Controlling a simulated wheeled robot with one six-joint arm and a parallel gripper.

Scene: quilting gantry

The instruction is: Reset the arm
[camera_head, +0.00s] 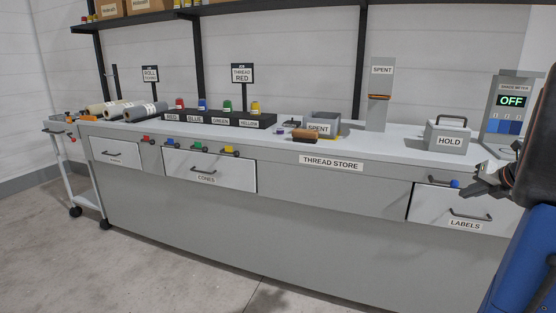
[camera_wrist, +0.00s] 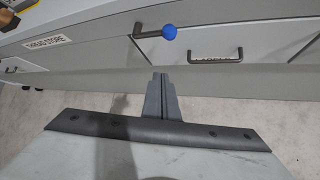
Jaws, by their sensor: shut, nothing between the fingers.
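My gripper (camera_head: 476,184) is at the right of the head view, in front of the long grey counter (camera_head: 250,215). In the wrist view its two dark fingers (camera_wrist: 160,76) are together, with nothing between them. They point at the counter front, below a lever with a blue knob (camera_wrist: 169,32). That blue knob also shows in the head view (camera_head: 455,183), just left of my gripper. The LABELS drawer (camera_head: 440,208) is closed, and its handle (camera_wrist: 215,59) lies right of the fingers in the wrist view.
The floor (camera_head: 150,260) in front is clear.

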